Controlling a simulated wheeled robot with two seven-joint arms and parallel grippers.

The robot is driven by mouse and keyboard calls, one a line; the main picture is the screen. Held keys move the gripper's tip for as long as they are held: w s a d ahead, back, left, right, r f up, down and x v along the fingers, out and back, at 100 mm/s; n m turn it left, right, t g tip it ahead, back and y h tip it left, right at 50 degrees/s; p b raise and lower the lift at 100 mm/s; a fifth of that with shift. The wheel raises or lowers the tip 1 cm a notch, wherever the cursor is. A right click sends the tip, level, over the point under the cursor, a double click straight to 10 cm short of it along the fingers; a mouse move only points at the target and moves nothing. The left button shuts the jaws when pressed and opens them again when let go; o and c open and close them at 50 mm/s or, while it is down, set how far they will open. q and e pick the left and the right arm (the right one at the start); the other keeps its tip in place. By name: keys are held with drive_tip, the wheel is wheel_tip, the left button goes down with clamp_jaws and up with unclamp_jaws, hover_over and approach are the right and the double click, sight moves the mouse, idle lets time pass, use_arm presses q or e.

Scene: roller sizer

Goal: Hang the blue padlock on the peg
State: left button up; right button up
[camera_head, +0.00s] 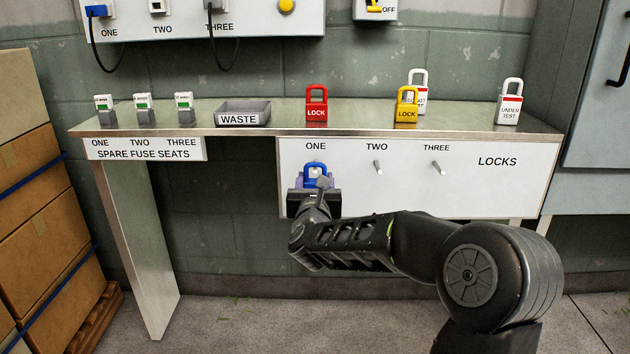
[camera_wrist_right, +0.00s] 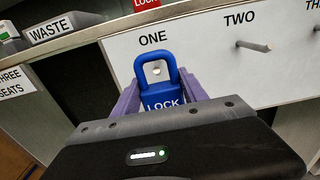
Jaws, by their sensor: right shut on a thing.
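The blue padlock (camera_head: 314,175) is upright at position ONE on the white LOCKS panel (camera_head: 520,180). It also shows in the right wrist view (camera_wrist_right: 160,96), with a peg end (camera_wrist_right: 156,71) visible inside its shackle opening. I cannot tell whether the peg passes through the shackle or only lies behind it. My right gripper (camera_head: 314,183) is shut on the blue padlock, its purple fingers on either side of the body. Pegs TWO (camera_head: 377,167) and THREE (camera_head: 437,167) are bare. My left gripper is not in view.
A red padlock (camera_head: 316,104), a yellow padlock (camera_head: 406,105) and white padlocks (camera_head: 509,101) stand on the shelf (camera_head: 270,132) above the panel. A WASTE tray (camera_head: 243,108) and spare fuses (camera_head: 142,108) stand to the left. Stacked boxes (camera_head: 35,200) are at far left.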

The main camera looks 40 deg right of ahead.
drive_tip(key=shift+p+x, duration=1.2)
drive_tip(key=shift+x, duration=0.5)
drive_tip(key=shift+w+d+f+b, duration=0.1)
drive_tip(key=shift+f+b, duration=0.25)
drive_tip(key=shift+b, duration=0.25)
drive_tip(key=shift+w+d+f+b, duration=0.25)
drive_tip(key=shift+w+f+b, duration=0.1)
drive_tip(key=shift+b, duration=0.7)
drive_tip(key=shift+r, duration=0.1)
drive_tip(key=o, duration=1.5)
drive_tip(key=shift+s+a, duration=0.1)
drive_tip(key=v, duration=0.7)
drive_tip(key=shift+s+a+p, duration=0.15)
drive_tip(key=shift+s+p, duration=0.05)
drive_tip(key=shift+p, duration=0.1)
